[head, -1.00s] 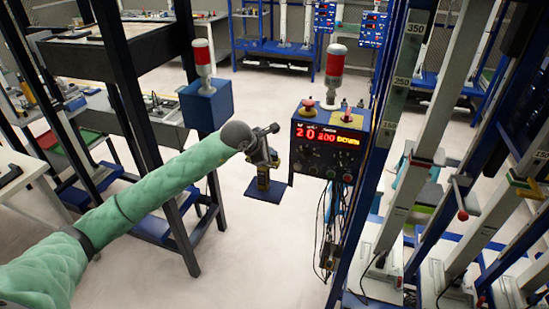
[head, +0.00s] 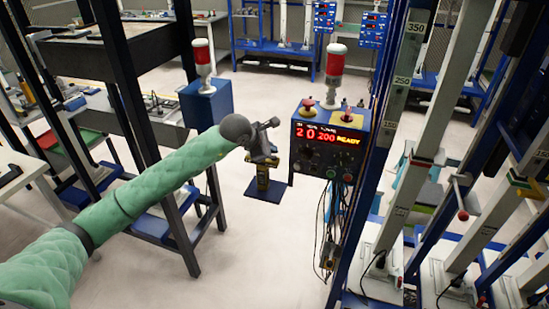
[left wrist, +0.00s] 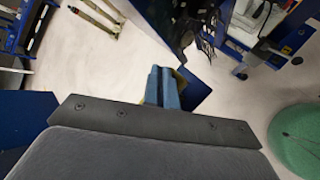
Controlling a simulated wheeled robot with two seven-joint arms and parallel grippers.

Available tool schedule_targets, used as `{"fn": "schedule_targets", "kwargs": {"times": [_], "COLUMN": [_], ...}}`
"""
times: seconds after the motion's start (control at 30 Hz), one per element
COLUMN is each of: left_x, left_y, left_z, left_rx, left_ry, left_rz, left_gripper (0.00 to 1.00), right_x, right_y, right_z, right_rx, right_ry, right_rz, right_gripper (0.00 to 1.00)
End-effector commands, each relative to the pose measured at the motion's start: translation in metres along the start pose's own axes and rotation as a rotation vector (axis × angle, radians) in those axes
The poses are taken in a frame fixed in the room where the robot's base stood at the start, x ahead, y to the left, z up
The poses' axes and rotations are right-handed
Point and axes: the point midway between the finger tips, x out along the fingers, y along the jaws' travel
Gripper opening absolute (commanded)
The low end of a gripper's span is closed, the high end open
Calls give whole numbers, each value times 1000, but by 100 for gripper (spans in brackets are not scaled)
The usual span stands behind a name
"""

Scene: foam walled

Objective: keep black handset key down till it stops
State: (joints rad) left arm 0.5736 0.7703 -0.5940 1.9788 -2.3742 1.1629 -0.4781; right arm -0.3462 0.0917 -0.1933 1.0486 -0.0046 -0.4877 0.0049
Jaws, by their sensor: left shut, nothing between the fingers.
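A yellow and dark handset (head: 263,183) stands at a small blue plate (head: 274,195) left of the control box. My left gripper (head: 264,163) points down just above the handset. In the left wrist view its blue fingers (left wrist: 162,88) are together and empty. A strip of yellow (left wrist: 181,78) shows behind the fingers there, with the blue plate (left wrist: 197,90) beside it. The black key is hidden by the gripper, and I cannot tell whether the fingertips touch it. My right gripper is in neither view.
The blue control box (head: 329,155) shows red digits and "READY". A red and white beacon (head: 336,62) rises behind it. Cables (head: 330,235) hang below. A blue post (head: 375,150) stands close at right, a dark rack (head: 140,120) at left. Floor (head: 255,260) in front is clear.

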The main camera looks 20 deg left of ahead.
Motion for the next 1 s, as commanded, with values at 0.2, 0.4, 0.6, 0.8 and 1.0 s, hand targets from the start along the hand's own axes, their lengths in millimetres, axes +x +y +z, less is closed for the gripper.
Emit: {"fn": "schedule_targets", "kwargs": {"times": [0.2, 0.4, 0.6, 0.8, 1.0], "left_x": [0, -3, -12, -24, -34], "left_y": [0, 2, 9, 18, 25], "left_z": [0, 2, 9, 17, 25], "left_rx": [0, 0, 0, 0, 0], "left_ry": [0, 0, 1, 0, 0], "left_rz": [0, 0, 1, 1, 1], "left_gripper": [0, 0, 0, 0, 0], "right_x": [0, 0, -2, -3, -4], "right_y": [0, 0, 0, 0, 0], "right_z": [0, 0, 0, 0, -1], "right_rx": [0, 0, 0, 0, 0], "right_ry": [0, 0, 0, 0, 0], "right_rz": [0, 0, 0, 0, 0], "right_gripper": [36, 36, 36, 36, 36]}}
